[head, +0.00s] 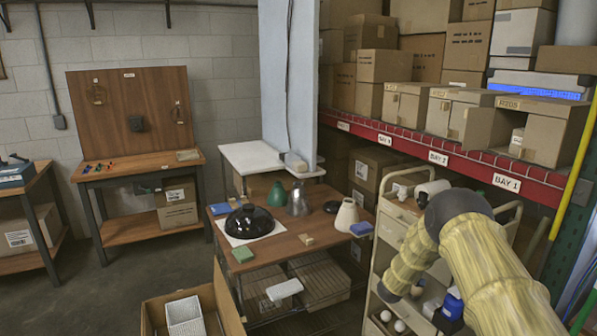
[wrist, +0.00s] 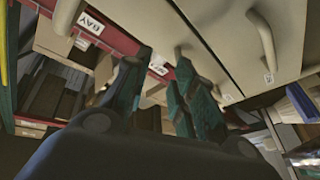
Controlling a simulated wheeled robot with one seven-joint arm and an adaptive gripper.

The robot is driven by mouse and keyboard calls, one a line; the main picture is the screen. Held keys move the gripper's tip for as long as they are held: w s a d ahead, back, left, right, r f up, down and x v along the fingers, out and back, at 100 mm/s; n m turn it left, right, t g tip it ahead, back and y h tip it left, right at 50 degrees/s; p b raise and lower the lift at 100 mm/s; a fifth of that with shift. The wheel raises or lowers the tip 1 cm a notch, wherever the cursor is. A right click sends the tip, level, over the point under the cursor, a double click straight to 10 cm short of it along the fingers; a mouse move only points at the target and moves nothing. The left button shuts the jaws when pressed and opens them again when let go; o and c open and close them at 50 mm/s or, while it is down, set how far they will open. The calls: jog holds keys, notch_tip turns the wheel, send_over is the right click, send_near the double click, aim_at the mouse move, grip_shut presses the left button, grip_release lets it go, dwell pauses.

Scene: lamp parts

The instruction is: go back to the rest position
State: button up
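My gripper (wrist: 163,62) shows in the wrist view with its two teal fingers apart and nothing visible between them. Cabinet or drawer fronts with handles (wrist: 262,45) and a red shelf edge lie beyond the fingers. In the head view my yellow arm comes in from the lower right and bends down at the cart; the gripper itself cannot be made out there. On the wooden table, a black dome shade (head: 250,222) sits on a white mat. A green shade (head: 277,194), a grey shade (head: 298,201) and a cream shade (head: 347,215) stand near it.
The beige cart (head: 392,232), with bulbs and bottles on its lower shelf, is close to my arm. Bay shelves with open boxes (head: 545,130) stand behind it. An open carton (head: 225,300) is in front of the table (head: 285,245). Floor at left is clear.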

jog(key=s+a+f+n+g+y, duration=0.15)
jog(key=s+a+f+y, duration=0.25)
jog(key=s+f, duration=0.45)
jog(key=s+a+f+n+y, duration=0.2)
jog(key=s+a+f+y, duration=0.25)
jog(key=f, duration=0.65)
jog(key=s+a+f+g+y, duration=0.1)
jog(key=s+a+f+g, duration=0.1)
jog(key=s+f, duration=0.45)
jog(key=s+a+f+g+y, duration=0.2)
jog(key=s+a+f, duration=0.1)
jog(key=s, duration=0.6)
jog(key=s+a+g+y, duration=0.1)
jog(key=s+a+g, duration=0.3)
jog(key=s, duration=1.6)
jog(key=s+a+m+g+y, duration=0.1)
jog(key=s+g, duration=0.4)
jog(key=s, duration=1.6)
jog(key=a+y, duration=0.1)
jog(key=a, duration=0.1)
jog(key=shift+a+f, duration=0.15)
jog(key=shift+a, duration=0.25)
jog(key=shift+w, duration=0.15)
